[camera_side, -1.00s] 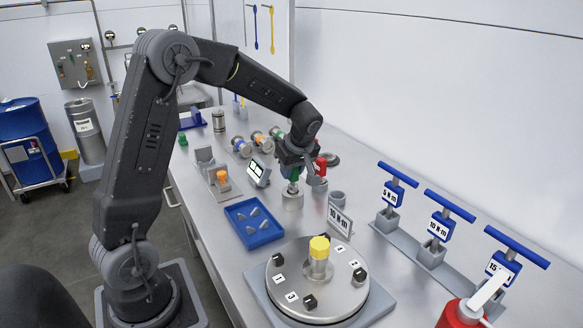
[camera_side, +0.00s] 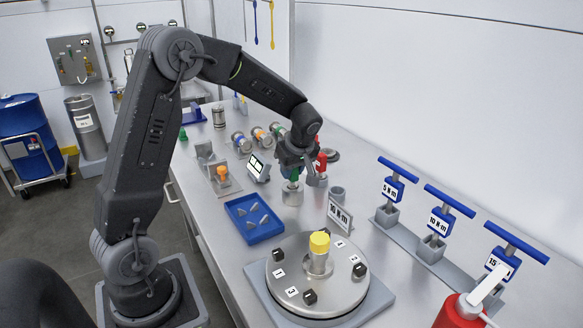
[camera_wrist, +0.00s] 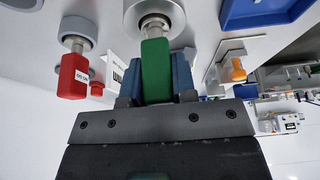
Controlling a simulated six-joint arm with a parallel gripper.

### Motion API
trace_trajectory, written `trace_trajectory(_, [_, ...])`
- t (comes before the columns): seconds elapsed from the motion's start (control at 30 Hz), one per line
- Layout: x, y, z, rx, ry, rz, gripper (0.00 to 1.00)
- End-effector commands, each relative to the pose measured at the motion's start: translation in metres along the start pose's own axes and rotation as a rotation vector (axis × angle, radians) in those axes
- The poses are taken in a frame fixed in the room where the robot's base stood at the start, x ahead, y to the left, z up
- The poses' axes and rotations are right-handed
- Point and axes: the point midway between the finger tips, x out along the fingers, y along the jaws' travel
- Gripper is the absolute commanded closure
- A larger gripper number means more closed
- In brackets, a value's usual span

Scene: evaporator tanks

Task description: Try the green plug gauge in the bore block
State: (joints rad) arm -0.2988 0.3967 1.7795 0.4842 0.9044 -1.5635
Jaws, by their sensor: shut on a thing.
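My gripper (camera_side: 292,168) is shut on the green handle of the plug gauge (camera_wrist: 155,70), with a blue finger on each side of it. The gauge points down at the bore block (camera_side: 291,198), a short grey cylinder on the bench. In the wrist view the gauge's metal end meets the top of the bore block (camera_wrist: 153,8). The end looks to be at or in the bore; how deep is hidden. A red gauge (camera_wrist: 72,75) stands beside it, and also shows right of my gripper in the side view (camera_side: 321,160).
A blue tray (camera_side: 233,212) with small grey pieces lies in front, left of the block. An empty grey cup (camera_side: 337,193) and a torque sign (camera_side: 340,215) are close at right. A round flanged lid (camera_side: 340,290) with a yellow-topped post stands nearer. Blue T-handled tools (camera_side: 436,222) line the right.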

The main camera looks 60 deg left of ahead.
Motion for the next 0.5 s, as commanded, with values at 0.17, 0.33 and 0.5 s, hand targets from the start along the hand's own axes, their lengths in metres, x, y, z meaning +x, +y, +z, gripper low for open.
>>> trace_trajectory(0.17, [0.0025, 0.0000, 0.0010, 0.000, 0.000, -0.001, 1.00])
trace_trajectory(0.33, [0.0048, 0.0000, 0.0020, 0.000, 0.000, -0.001, 1.00])
trace_trajectory(0.5, [0.0070, 0.0000, 0.0029, -0.001, 0.000, -0.001, 1.00])
